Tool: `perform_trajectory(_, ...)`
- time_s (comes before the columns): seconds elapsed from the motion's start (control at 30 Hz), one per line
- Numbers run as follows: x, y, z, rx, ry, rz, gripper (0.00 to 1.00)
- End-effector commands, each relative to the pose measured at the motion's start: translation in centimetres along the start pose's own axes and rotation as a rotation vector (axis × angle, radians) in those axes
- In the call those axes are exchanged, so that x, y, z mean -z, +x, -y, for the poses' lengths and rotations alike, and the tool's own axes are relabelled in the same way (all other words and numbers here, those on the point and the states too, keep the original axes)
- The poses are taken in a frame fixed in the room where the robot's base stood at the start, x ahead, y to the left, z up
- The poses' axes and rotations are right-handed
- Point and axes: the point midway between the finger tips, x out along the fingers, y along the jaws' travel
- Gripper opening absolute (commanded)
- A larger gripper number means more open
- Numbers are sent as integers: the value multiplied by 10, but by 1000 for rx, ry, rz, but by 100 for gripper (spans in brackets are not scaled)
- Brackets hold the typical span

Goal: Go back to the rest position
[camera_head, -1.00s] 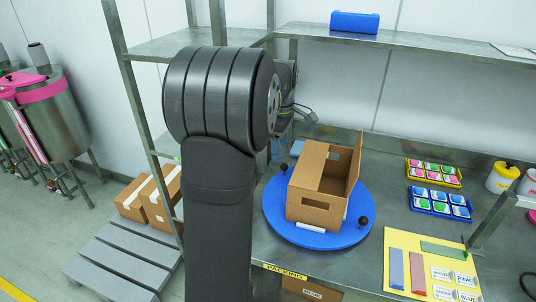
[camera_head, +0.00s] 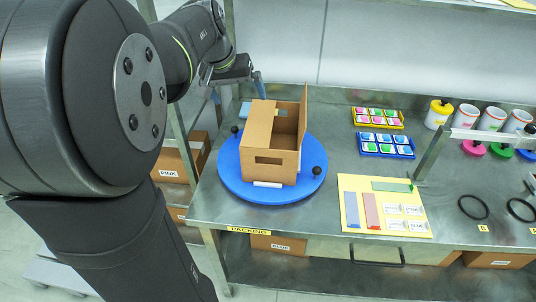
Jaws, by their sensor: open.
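My gripper (camera_head: 238,90) is at the upper left of the bench, behind and to the left of the cardboard box. Its jaws are apart and I see nothing between them. My dark arm fills the left side and hides part of the place behind it. The open cardboard box (camera_head: 268,160) stands on the blue turntable (camera_head: 235,185), with one flap raised at its right side. The gripper is apart from the box.
A yellow tray (camera_head: 378,117) and a blue tray (camera_head: 386,145) hold small coloured packs. A yellow board (camera_head: 385,205) carries coloured strips and labels. Tubs (camera_head: 465,117) and black rings (camera_head: 473,207) are at the right.

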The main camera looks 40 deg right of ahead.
Motion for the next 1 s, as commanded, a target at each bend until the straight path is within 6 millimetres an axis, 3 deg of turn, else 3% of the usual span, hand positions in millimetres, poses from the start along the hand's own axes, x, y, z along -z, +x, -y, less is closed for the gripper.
perform_trajectory(0.17, -1, 3, -2, -7, 59, -12, 100)
perform_trajectory(0.5, -1, 64, -2, -6, 59, -8, 100)
perform_trajectory(0.7, 0, 91, -3, -5, 59, -10, 100)
perform_trajectory(1.0, 0, 97, -2, -5, 58, -13, 100)
